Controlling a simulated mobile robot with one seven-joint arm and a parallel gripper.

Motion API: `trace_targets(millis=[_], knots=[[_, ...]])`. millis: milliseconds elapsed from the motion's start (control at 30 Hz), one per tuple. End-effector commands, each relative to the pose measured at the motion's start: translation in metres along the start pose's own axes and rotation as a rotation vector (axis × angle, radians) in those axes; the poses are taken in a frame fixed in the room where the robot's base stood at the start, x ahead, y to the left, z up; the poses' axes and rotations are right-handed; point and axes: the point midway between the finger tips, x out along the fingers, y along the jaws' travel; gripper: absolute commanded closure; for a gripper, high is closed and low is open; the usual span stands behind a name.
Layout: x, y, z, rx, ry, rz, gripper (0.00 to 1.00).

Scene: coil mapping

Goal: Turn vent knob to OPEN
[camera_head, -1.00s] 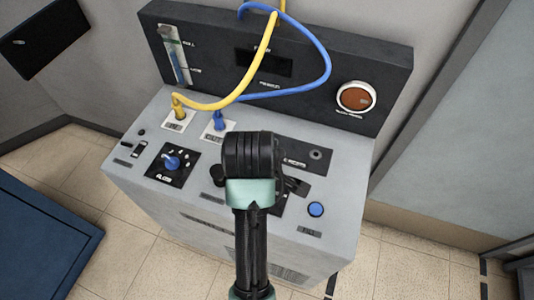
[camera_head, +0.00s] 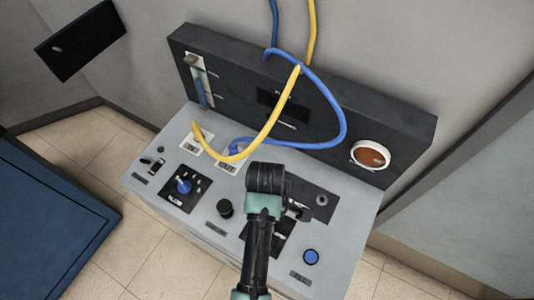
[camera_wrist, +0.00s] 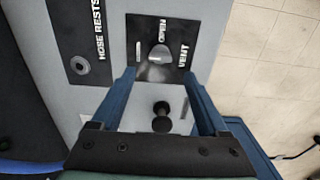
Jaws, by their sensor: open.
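The black vent plate (camera_wrist: 165,48) shows in the wrist view, with OPEN and VENT printed on it. A pale grey knob-like shape (camera_wrist: 158,56) sits on it below the word OPEN; its exact pointing is hard to tell. My gripper (camera_wrist: 160,76) is open, its two blue fingers apart on either side of the view, with the plate past the tips. Whether the fingers touch anything cannot be told. In the head view the vent plate (camera_head: 270,238) is partly hidden behind my arm, and the fingers are not clearly seen.
A round black knob (camera_wrist: 162,117) shows between the fingers. On the sloped panel are a blue knob (camera_head: 184,187), a blue button (camera_head: 311,257) and the hose rests plate (camera_head: 312,190). Yellow (camera_head: 270,118) and blue (camera_head: 343,112) hoses loop above the panel.

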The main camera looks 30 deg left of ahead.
Motion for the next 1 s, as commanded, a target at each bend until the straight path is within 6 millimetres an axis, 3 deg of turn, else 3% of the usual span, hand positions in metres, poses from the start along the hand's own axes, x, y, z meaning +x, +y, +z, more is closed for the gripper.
trace_targets(millis=[100,300,733,1000], knots=[[0.024,-0.001,0.001,0.000,-0.002,-0.003,0.22],[0.050,0.000,0.000,0.001,-0.001,-0.001,0.22],[0.059,0.000,0.000,0.001,0.000,0.001,0.22],[0.059,0.000,0.000,0.001,0.000,0.001,0.69]])
